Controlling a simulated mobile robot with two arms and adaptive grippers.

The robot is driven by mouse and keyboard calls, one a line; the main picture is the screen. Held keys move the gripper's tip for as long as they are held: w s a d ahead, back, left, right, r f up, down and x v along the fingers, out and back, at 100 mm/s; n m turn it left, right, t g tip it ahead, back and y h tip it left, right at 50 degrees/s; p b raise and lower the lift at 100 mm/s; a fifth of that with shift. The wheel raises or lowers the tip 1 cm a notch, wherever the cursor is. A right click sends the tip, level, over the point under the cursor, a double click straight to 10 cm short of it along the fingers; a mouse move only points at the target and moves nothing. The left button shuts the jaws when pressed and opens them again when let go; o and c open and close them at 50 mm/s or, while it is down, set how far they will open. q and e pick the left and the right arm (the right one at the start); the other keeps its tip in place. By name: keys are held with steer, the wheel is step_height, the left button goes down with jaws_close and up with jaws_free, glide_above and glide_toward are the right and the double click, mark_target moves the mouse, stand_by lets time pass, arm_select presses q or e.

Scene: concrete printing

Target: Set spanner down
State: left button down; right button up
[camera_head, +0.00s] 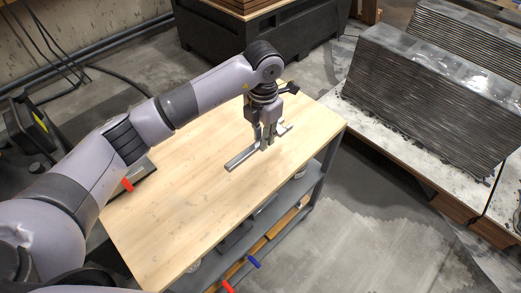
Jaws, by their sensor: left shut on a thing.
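The spanner (241,158) is a grey metal bar, seen over the right part of the wooden tabletop (190,208). My left gripper (266,143) points down and is shut on the spanner near its right end. The spanner lies roughly level, slanting from lower left to upper right. I cannot tell whether it touches the tabletop or hangs just above it. My right gripper is not in view.
A red-handled tool (128,184) lies at the table's left side, partly behind my left arm. Shelves under the table hold several items. A layered grey concrete print (430,95) stands on a slab at right. The tabletop's middle is clear.

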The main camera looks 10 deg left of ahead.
mark_target(262, 161)
arm_select(q)
step_height(262, 161, down, 3)
steer(key=shift+f, duration=0.2)
step_height(262, 161, down, 4)
steer(key=shift+f+p, duration=0.2)
steer(key=shift+p, duration=0.25)
steer(key=shift+f, duration=0.2)
steer(key=c, duration=1.5)
jaws_free()
